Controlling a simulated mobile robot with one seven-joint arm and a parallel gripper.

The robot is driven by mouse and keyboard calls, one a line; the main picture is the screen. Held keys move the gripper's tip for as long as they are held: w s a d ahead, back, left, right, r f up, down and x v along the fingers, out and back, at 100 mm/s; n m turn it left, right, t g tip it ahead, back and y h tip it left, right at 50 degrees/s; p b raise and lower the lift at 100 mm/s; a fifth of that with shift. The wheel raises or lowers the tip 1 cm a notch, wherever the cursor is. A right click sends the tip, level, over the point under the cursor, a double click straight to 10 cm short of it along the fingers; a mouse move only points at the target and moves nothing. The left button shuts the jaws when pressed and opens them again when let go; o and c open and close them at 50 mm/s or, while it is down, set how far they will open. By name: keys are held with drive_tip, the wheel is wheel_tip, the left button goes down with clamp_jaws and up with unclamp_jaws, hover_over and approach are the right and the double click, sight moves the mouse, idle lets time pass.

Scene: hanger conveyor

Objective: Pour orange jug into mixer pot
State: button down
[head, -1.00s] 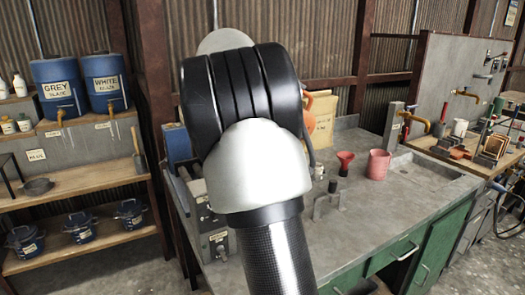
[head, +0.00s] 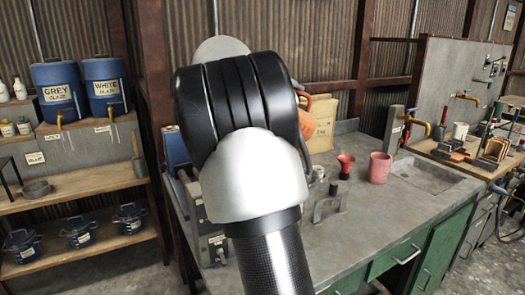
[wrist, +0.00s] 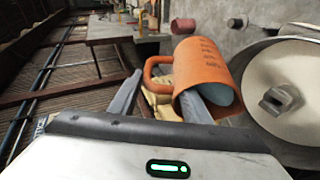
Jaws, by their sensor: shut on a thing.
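The orange jug (wrist: 203,62) fills the upper middle of the wrist view, with dark lettering on its side. Its mouth faces the camera and shows a grey-blue inside. My gripper (wrist: 160,102) is shut on the jug, with one finger left of the handle and the other at the mouth. The exact contact is unclear. A round vessel (wrist: 255,58) with a metal rim, pale inside and a grey hub stands just right of the jug, seemingly the mixer pot. In the head view, my arm hides my gripper and most of the jug; an orange part (head: 305,122) shows beside it.
A pink bucket (head: 379,167), a red funnel (head: 346,161) and a grey bracket (head: 328,203) stand on the grey bench (head: 365,225). A sink (head: 428,174) lies to the right. Shelves with blue glaze drums (head: 105,84) are on the left.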

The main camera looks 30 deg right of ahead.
drive_tip(key=shift+w+a+f+n+h+b, duration=0.2)
drive_tip(key=shift+a+h+b, duration=0.3)
drive_tip(key=shift+b, duration=1.05)
drive_tip(key=shift+a+f+n+h+b, duration=0.1)
drive_tip(key=shift+a+f+h+b, duration=0.3)
drive_tip(key=shift+b, duration=1.1)
drive_tip(key=shift+w+a+f+n+h+b, duration=0.2)
drive_tip(key=shift+a+f+h+b, duration=0.35)
drive_tip(key=shift+b, duration=1.2)
drive_tip(key=shift+w+a+f+n+h+b, duration=0.1)
drive_tip(key=shift+a+f+n+h+b, duration=0.3)
drive_tip(key=shift+b, duration=1.3)
drive_tip(key=shift+a+h, duration=0.2)
drive_tip(key=shift+h, duration=0.15)
drive_tip(key=shift+w+a+f+h+b, duration=0.1)
drive_tip(key=shift+a+h+b, duration=0.35)
drive_tip(key=shift+h, duration=0.05)
idle(0.6)
